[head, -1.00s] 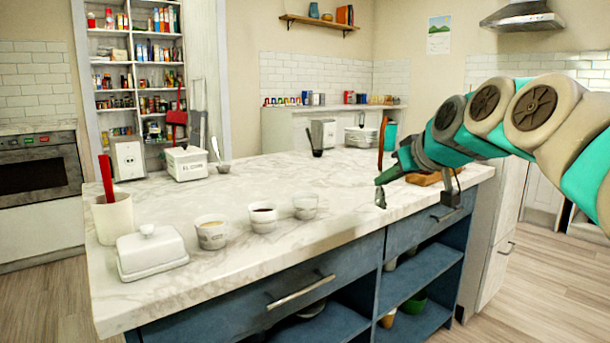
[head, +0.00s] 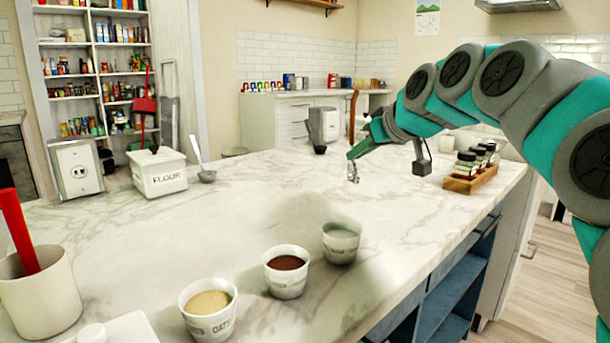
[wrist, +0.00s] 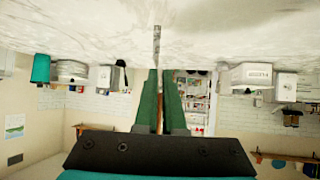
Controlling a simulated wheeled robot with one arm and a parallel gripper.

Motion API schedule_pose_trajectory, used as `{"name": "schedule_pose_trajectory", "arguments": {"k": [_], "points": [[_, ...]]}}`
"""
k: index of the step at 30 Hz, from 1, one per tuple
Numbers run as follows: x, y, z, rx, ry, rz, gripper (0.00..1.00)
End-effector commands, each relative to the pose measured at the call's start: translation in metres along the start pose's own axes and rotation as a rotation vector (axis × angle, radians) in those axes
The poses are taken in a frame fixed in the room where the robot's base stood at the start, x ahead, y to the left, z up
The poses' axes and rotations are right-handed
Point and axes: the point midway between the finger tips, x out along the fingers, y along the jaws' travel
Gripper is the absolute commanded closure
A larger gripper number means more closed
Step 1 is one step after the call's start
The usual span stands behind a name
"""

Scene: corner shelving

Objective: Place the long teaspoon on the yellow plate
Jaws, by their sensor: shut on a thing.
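My gripper (head: 358,150) is above the marble counter toward its right side in the head view. It is shut on a long thin thing, which looks like the long teaspoon (head: 352,174). Its silvery lower end hangs below the fingers, and a brown upright length shows above them. In the wrist view, the teaspoon (wrist: 157,45) stands out between the two green fingers of my gripper (wrist: 158,72), grey at its far end and brown nearer. I see no yellow plate in any view.
The marble counter (head: 250,205) has clear room in its middle. Cups of oats (head: 208,308), dark powder (head: 286,272) and pale contents (head: 341,243) line the front. A flour canister (head: 157,174) and ladle (head: 205,174) stand behind left. A wooden jar rack (head: 470,180) is at right.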

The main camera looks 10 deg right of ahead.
Motion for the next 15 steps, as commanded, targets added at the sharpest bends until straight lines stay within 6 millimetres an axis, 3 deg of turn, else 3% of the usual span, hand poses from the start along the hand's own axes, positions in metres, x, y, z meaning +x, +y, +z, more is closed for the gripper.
{"name": "schedule_pose_trajectory", "arguments": {"k": [5, 15], "points": [[0.013, 0.001, -0.008, 0.000, 0.000, 0.001, 1.00], [0.074, 0.004, -0.039, 0.000, -0.004, -0.001, 1.00]]}}
